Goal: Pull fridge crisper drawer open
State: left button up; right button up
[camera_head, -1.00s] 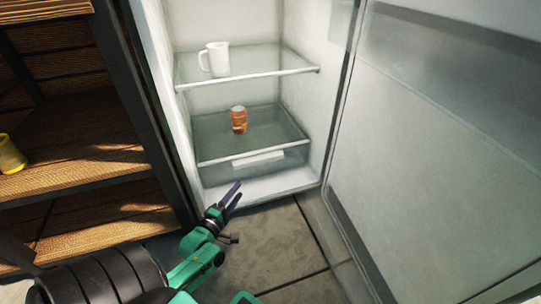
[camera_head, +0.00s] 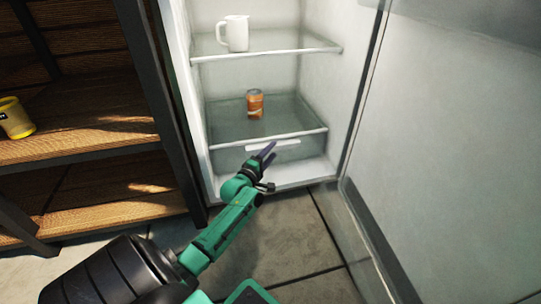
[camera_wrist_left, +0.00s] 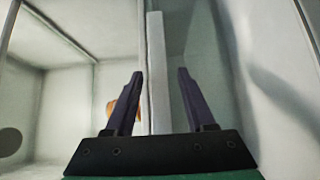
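The crisper drawer (camera_head: 232,162) is a clear, grey-tinted bin low in the fridge, with a pale bar handle (camera_head: 288,144) on its front; it looks shut. My left gripper (camera_head: 270,152) is in front of the handle and overlaps its middle in the head view. In the left wrist view my left gripper (camera_wrist_left: 160,98) is open, its two dark fingers apart. A pale upright bar (camera_wrist_left: 157,70), probably the handle, shows in line with the gap, nearer the left finger. I cannot tell whether it is between the fingertips. My right gripper is not in view.
The open fridge door (camera_head: 450,150) is at right. A wooden shelf unit (camera_head: 80,145) with a yellow mug (camera_head: 14,118) is at left.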

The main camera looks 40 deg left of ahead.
pick_arm(q)
grip_shut()
jog(key=shift+f, duration=0.1)
dwell(1.2)
